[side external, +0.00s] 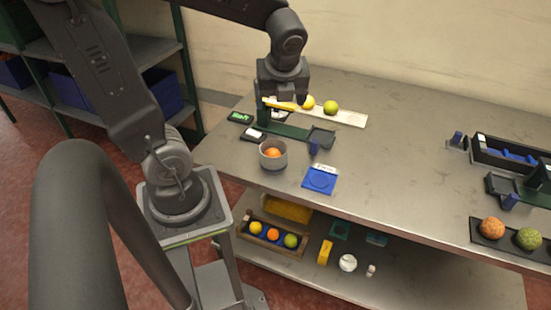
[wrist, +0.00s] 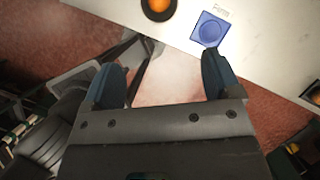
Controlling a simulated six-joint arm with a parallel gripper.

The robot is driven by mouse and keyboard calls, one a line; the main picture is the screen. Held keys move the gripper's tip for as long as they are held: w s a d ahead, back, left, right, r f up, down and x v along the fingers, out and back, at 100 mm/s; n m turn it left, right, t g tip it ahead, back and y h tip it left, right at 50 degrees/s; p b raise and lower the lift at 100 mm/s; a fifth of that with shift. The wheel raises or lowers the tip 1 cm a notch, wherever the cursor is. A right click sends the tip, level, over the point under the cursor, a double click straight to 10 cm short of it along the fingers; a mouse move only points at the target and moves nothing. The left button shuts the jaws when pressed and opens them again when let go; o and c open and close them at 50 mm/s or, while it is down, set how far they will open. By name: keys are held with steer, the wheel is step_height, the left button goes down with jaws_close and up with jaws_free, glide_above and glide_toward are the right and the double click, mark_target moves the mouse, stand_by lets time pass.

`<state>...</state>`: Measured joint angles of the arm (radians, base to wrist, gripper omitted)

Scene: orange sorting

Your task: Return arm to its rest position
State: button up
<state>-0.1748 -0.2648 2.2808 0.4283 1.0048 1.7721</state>
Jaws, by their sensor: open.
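My gripper (side external: 284,101) hangs from my arm, above the far left part of the metal table (side external: 400,145) in the side view. In the wrist view its two dark fingers (wrist: 164,65) are spread wide, with nothing between them. An orange (side external: 273,153) sits in a grey round pot (side external: 273,164) on the table; the orange also shows at the top of the wrist view (wrist: 158,5). A blue square pad (side external: 319,180) with a ring mark lies beside the pot and also shows in the wrist view (wrist: 209,28).
A pale board (side external: 348,117) with yellow-green fruits (side external: 331,107) lies near my gripper. A black tray (side external: 488,243) with rough fruits is at the right. The lower shelf holds a fruit box (side external: 271,237). The table's middle is clear.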

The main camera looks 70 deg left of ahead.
steer(key=s+d+r+n+t+h, duration=0.2)
steer(key=d+n, duration=0.3)
steer(key=n, duration=0.5)
steer(key=s+d+r+n+t+h, duration=0.2)
steer(key=d+n, duration=0.4)
steer(key=n, duration=0.4)
steer(key=shift+s+r+n+t, duration=0.3)
steer(key=shift+s+n, duration=0.1)
steer(key=shift+s, duration=0.2)
